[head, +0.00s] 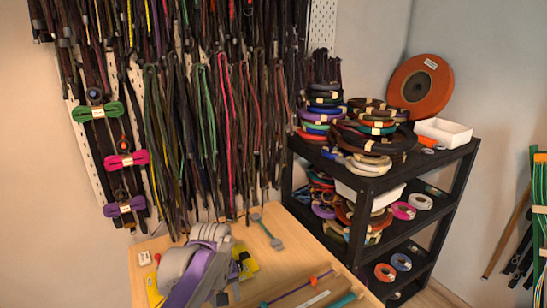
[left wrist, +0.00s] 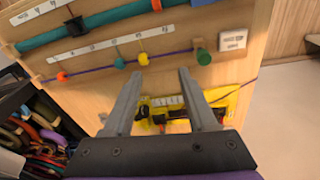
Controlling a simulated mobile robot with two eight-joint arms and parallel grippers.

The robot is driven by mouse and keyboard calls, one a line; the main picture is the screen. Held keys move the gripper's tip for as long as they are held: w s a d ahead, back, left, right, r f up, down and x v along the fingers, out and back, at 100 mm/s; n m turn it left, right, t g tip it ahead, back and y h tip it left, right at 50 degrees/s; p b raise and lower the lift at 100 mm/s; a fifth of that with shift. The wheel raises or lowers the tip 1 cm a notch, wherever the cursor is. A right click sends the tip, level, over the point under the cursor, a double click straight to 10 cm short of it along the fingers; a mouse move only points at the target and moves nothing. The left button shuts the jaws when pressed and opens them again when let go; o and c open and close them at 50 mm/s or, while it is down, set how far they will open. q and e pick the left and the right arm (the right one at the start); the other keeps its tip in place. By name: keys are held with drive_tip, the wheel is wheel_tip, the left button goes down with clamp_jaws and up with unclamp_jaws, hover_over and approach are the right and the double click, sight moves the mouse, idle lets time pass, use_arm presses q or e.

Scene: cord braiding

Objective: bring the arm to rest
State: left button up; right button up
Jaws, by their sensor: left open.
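My left gripper (left wrist: 160,72) shows in the left wrist view with its two grey fingers spread apart and nothing between them. It is above the wooden table (left wrist: 262,60), over a yellow tray (left wrist: 225,108) with dark items in it. In the head view my left arm (head: 200,268), grey and purple, is at the table's near left part; its fingers cannot be made out there. A board (left wrist: 110,48) with a purple cord, a teal rod and coloured beads lies on the table beyond the fingertips. My right gripper is not in view.
A black shelf (head: 386,182) with coiled cords stands right of the table. Cords hang on the wall panel (head: 322,22) behind. Bare wood shows around the tool.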

use_arm(q)
drive_tip(key=s+a+f+m+t+p, duration=0.1)
drive_tip(key=s+a+m+t, duration=0.1)
drive_tip(key=s, duration=0.9)
drive_tip(key=s+a+f+m+t+p, duration=0.1)
drive_tip(key=s+a+m+t+p, duration=0.1)
drive_tip(key=s, duration=0.9)
drive_tip(key=shift+s+a+f, duration=0.3)
drive_tip(key=shift+a, duration=0.35)
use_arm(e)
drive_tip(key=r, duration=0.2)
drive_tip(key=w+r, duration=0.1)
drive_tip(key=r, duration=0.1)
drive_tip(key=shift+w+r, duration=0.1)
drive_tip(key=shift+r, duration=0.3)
